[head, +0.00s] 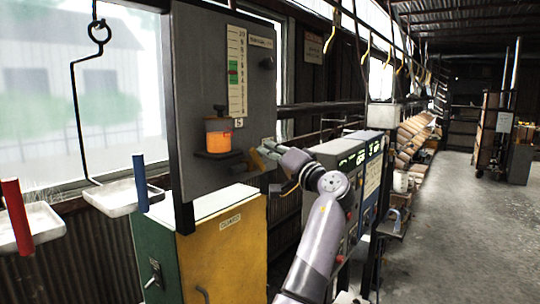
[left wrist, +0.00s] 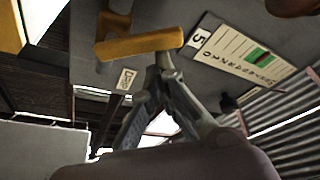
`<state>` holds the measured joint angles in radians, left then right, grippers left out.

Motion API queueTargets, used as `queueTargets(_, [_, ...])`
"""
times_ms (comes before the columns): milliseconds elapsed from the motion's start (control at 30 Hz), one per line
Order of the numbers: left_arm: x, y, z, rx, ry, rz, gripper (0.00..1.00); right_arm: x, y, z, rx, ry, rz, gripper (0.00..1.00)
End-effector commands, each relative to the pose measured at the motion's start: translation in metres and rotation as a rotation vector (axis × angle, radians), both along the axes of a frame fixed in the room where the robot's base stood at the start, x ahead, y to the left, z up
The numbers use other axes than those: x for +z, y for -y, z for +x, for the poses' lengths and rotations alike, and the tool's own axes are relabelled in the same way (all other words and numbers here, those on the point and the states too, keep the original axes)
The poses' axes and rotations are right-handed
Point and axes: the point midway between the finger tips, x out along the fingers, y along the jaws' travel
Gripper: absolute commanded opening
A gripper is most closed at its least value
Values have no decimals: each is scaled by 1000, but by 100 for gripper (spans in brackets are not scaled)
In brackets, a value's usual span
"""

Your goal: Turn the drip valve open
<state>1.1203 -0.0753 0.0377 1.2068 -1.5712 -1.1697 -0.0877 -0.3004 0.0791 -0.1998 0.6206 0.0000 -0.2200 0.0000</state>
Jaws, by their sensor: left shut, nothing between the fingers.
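The drip valve's yellow lever handle (left wrist: 140,45) crosses the upper middle of the left wrist view, on the grey panel (head: 205,60). A small label (left wrist: 124,80) sits beside it. In the head view a yellowish bit of the handle (head: 257,161) shows by my gripper, mostly hard to make out. My left gripper (head: 266,146) is shut and empty, its tips close to the handle at the panel's lower right. In the left wrist view the fingertips (left wrist: 163,66) meet near the handle's edge; I cannot tell whether they touch it. My right gripper is out of view.
An orange oil cup (head: 218,138) sits on a small shelf left of my gripper, below a scale with a green band (head: 235,72). A yellow cabinet (head: 225,255) stands below. Control boxes (head: 350,160) are to the right. Hooks with trays (head: 115,195) hang at left.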

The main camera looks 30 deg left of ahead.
Motion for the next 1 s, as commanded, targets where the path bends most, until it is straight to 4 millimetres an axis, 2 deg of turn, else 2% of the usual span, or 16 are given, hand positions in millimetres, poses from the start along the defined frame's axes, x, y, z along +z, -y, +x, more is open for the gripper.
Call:
queueTargets(567, [-3,-1,-6,2,105,-7,0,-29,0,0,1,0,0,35])
queueTargets(767, [-8,-1,-11,2,207,-15,0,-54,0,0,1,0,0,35])
queueTargets(1000, [-12,-2,-21,3,415,-31,0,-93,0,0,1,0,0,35])
